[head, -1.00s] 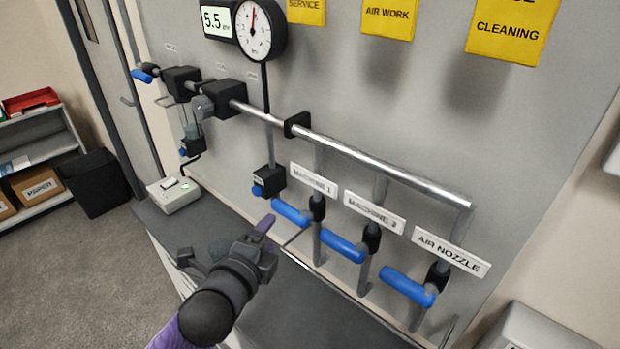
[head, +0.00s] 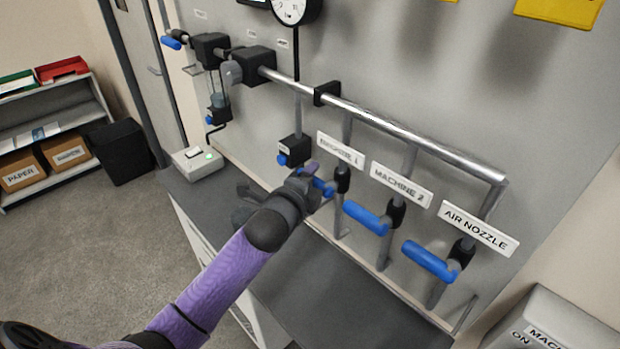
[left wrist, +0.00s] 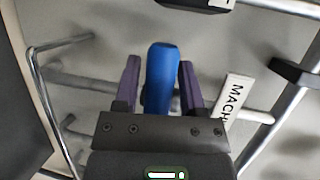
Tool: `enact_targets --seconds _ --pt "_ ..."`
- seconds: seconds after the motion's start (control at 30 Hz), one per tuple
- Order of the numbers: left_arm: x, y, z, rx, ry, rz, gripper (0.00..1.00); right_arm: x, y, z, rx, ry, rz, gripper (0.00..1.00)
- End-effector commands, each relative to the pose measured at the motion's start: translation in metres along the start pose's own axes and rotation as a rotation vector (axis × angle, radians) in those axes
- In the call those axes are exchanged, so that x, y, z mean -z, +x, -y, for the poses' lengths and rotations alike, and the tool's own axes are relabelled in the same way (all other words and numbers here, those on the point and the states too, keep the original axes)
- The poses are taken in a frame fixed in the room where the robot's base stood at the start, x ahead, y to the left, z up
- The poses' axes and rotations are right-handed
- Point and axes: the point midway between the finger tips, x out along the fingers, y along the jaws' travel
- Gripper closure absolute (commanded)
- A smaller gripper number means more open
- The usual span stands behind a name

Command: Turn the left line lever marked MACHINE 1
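The blue lever of the left line (head: 326,188) sits on its black valve below the blurred MACHINE 1 label (head: 340,149). My left gripper (head: 314,180) is at this lever and partly hides it in the head view. In the left wrist view the blue lever (left wrist: 161,75) lies between the two purple fingers of my left gripper (left wrist: 160,72). The fingers are apart, with a clear gap on the left side and a very narrow one on the right. The label (left wrist: 230,102) is partly visible there. My right gripper is not in view.
The MACHINE 2 lever (head: 367,218) and the AIR NOZZLE lever (head: 430,262) stand to the right along the panel. A steel pipe (head: 410,137) runs above them. A small blue-knobbed black block (head: 294,150) is close on the left. The dark bench top (head: 325,300) is clear.

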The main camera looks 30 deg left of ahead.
Motion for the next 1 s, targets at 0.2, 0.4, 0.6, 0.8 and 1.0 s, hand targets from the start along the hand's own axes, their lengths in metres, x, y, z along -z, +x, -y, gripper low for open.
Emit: enact_targets --seconds 0.2,0.4,0.6,0.8,1.0 --pt "0.0 0.0 0.0 0.0 0.0 0.0 0.96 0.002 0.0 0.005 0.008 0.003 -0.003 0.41" --pt "0.0 0.0 0.0 0.0 0.0 0.0 1.0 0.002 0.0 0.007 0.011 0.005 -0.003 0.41" --pt "0.0 0.0 0.0 0.0 0.0 0.0 1.0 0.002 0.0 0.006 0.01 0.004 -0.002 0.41" --pt "0.0 0.0 0.0 0.0 0.0 0.0 1.0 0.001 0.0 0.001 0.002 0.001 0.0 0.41" --pt "0.0 0.0 0.0 -0.001 0.0 0.0 1.0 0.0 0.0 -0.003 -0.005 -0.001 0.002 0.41"
